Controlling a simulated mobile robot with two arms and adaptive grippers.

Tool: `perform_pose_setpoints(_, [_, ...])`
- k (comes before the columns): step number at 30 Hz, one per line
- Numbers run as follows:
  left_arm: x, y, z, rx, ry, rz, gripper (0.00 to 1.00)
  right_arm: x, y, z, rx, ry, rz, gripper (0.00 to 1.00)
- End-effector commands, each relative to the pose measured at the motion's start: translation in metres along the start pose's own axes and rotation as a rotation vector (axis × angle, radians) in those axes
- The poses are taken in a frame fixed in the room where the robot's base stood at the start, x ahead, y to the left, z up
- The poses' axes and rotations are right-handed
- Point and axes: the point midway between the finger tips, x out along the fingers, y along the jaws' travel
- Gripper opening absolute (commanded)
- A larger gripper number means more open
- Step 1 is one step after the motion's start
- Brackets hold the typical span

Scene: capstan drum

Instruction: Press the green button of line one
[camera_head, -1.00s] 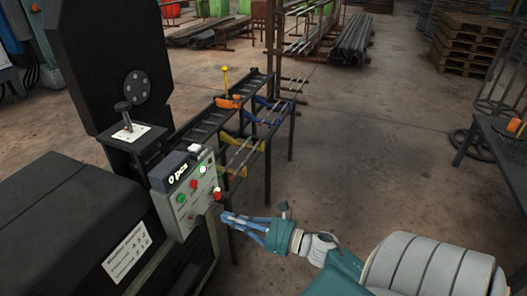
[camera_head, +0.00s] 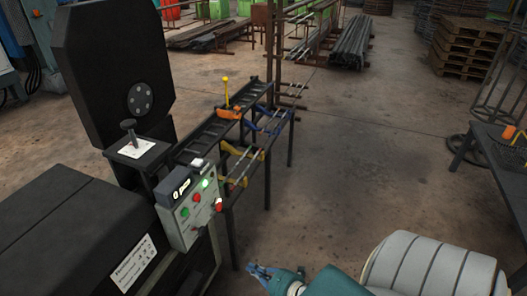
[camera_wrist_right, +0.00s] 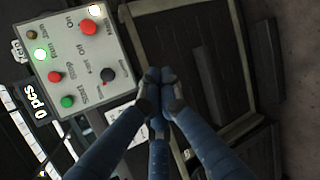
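The grey control box (camera_head: 177,235) stands on the front of the dark machine. Its green button (camera_head: 184,212) is at the lower left of the panel, below a red button (camera_head: 196,197). In the right wrist view the green button (camera_wrist_right: 68,101) is at the left, near the display reading "0 pcs". My right gripper (camera_head: 258,270) is low and to the right of the box, apart from it. In the right wrist view its fingertips (camera_wrist_right: 160,76) are together and empty, to the right of the buttons. My left gripper is not in view.
The panel also has a black knob (camera_wrist_right: 107,74), another red button (camera_wrist_right: 88,27) and a lit lamp (camera_wrist_right: 40,54). A rack (camera_head: 215,130) with orange, yellow and blue parts stands behind the box. The floor (camera_head: 340,180) to the right is clear.

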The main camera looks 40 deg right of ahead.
Motion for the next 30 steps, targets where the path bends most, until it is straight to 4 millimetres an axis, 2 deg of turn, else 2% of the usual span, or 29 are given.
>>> perform_pose_setpoints(9, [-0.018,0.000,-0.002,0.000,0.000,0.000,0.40,-0.016,-0.050,-0.027,0.291,-0.015,-0.155,0.00])
perform_pose_setpoints(15, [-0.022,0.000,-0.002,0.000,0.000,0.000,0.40,-0.023,-0.069,-0.039,0.396,-0.028,-0.213,0.00])
perform_pose_setpoints(30, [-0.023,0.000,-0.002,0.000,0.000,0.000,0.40,-0.025,-0.075,-0.042,0.429,-0.033,-0.230,0.00])
